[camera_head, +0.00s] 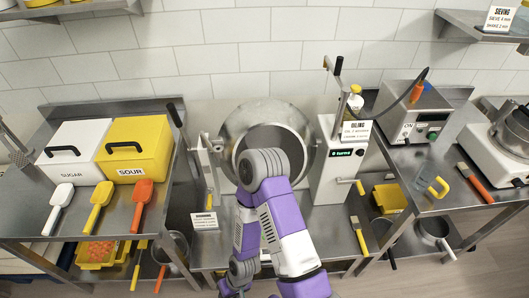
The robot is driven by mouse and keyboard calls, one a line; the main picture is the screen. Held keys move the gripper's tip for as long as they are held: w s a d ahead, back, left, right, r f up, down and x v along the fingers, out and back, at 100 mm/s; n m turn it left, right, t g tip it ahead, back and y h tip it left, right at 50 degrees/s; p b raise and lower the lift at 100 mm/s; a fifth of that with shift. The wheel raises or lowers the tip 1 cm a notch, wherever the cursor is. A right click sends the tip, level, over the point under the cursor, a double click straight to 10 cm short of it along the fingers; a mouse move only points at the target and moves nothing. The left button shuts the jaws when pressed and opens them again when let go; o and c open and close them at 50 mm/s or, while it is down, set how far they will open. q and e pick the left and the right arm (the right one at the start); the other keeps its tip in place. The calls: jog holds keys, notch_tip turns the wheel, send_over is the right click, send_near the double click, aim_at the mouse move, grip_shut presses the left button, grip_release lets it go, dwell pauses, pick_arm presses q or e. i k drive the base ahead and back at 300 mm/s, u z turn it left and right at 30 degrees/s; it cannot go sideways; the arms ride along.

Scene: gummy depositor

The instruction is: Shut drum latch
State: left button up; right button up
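The steel drum (302,120) stands at the middle back with its round dark mouth facing me. My purple and white arm (295,250) rises from the bottom and bends at a grey joint in front of the drum's lower mouth. It hides that part of the drum. A pale bracket (212,146) stands at the drum's left side. I cannot tell which part is the latch or whether it is shut. Neither of my grippers can be made out.
A white control box (340,168) reading "0 turns" stands right of the drum. Left, white sugar (76,152) and yellow sour (133,150) bins stand on a steel table with several scoops. A sign (204,221) stands front left of the drum. Right, a grey machine (412,112) stands on another table.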

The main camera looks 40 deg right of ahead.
aim_at(210, 196)
jog(key=z, duration=1.65)
jog(key=k, duration=0.5)
jog(key=u, duration=1.3)
jog(key=i, duration=0.6)
jog(key=z, duration=0.85)
